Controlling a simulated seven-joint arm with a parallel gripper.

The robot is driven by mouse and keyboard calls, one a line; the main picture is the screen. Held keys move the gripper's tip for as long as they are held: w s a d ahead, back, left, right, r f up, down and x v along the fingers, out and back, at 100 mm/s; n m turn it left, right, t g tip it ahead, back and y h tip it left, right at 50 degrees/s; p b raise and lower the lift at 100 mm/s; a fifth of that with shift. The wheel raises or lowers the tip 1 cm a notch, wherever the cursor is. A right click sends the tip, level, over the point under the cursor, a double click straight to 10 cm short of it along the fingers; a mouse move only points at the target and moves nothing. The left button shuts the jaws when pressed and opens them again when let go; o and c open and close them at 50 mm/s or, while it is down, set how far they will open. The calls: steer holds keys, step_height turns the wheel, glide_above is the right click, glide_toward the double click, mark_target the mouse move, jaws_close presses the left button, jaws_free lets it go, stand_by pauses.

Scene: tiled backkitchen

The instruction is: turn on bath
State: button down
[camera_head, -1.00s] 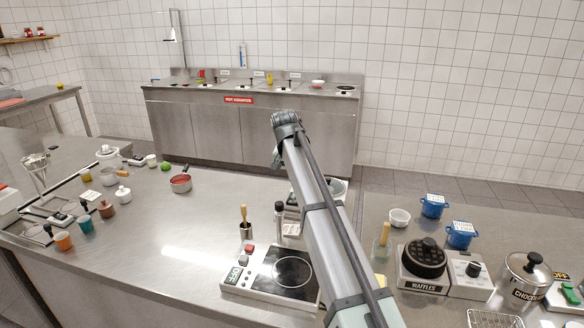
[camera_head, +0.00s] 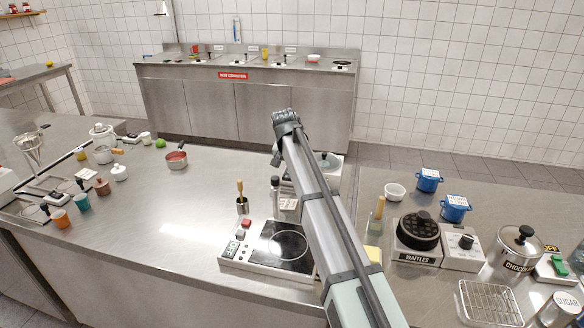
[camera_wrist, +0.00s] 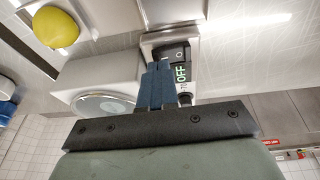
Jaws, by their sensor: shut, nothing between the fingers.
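In the wrist view my gripper (camera_wrist: 155,88) is shut, its blue fingers together and empty. Just beside the fingertips is a dark rocker switch (camera_wrist: 180,55) marked O, with a green OFF display (camera_wrist: 181,75) below it. I cannot tell whether the fingers touch the switch panel. A white appliance with a round lidded top (camera_wrist: 100,105), probably the bath, adjoins this panel on the left. In the head view a white appliance (camera_head: 333,160) shows partly behind my arm, which hides much of it. My fingers are not visible there.
A waffle maker (camera_head: 418,235) and blue pots (camera_head: 455,208) stand to the right. A yellow round object (camera_wrist: 55,27) shows in the wrist view. The middle-left counter is clear.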

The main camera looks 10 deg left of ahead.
steer(key=shift+s+d+f+y, duration=0.1)
steer(key=shift+d+f+y, duration=0.4)
steer(key=shift+y, duration=0.2)
steer(key=shift+a, duration=0.25)
steer(key=shift+a+r, duration=0.1)
steer(key=shift+a, duration=0.05)
steer(key=shift+a+r, duration=0.15)
steer(key=shift+a, duration=0.45)
steer(key=shift+r, duration=0.1)
steer(key=shift+r, duration=0.35)
steer(key=w+d+v, duration=0.1)
steer(key=v, duration=1.1)
steer(key=shift+d+r, duration=0.45)
steer(key=shift+r, duration=0.05)
steer(key=shift+s, duration=0.1)
steer(key=shift+d, duration=0.1)
